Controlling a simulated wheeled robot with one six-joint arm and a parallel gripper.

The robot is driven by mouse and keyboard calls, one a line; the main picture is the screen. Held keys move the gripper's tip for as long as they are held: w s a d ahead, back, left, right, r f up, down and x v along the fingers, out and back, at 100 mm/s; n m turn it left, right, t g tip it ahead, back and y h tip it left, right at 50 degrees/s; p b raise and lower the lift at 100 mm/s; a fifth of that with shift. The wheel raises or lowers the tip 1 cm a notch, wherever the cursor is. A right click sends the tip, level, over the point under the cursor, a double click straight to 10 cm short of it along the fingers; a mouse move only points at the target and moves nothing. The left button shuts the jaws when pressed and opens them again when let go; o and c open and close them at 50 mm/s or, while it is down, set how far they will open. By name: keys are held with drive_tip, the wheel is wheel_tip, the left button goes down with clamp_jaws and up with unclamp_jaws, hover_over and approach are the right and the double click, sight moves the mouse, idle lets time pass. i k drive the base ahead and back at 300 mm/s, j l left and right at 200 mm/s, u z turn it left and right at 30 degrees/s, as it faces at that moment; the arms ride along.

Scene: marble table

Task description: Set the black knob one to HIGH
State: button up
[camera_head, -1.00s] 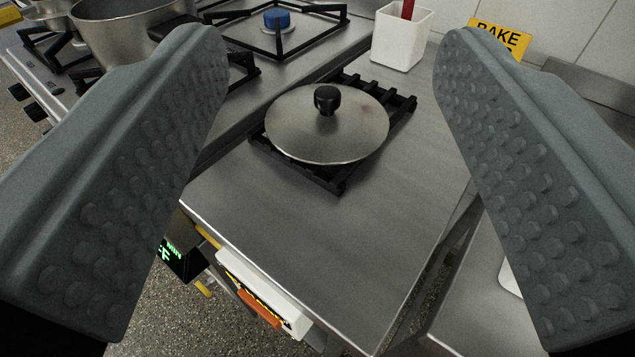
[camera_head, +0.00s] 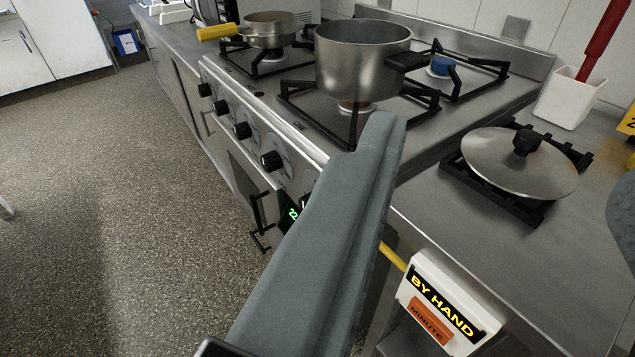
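Several black knobs line the front panel of the steel stove (camera_head: 318,158): a nearest knob (camera_head: 271,160), a second (camera_head: 242,131), a third (camera_head: 221,107) and a farthest one (camera_head: 205,89). I cannot tell which is knob one, and their settings are too small to read. My gripper (camera_head: 508,150) is open and empty. Its left finger crosses the middle of the picture, to the right of the knobs; only a sliver of its right finger shows at the right edge. The fingers appear apart from the knobs.
A steel pot (camera_head: 362,65) and a yellow-handled pan (camera_head: 268,32) stand on the burners. A lid (camera_head: 520,165) lies on a black grate on the right counter (camera_head: 440,225). A white box (camera_head: 450,300) hangs at the counter's front. The floor (camera_head: 110,200) left of the stove is clear.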

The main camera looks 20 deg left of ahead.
sight(271, 161)
drive_tip(key=k+j, duration=0.15)
drive_tip(key=j, duration=0.25)
drive_tip(key=k+j, duration=0.2)
drive_tip(key=j, duration=0.2)
drive_tip(key=k+j+z, duration=0.1)
drive_tip(key=j, duration=0.3)
drive_tip(key=k+j, duration=0.25)
drive_tip(key=j, duration=0.15)
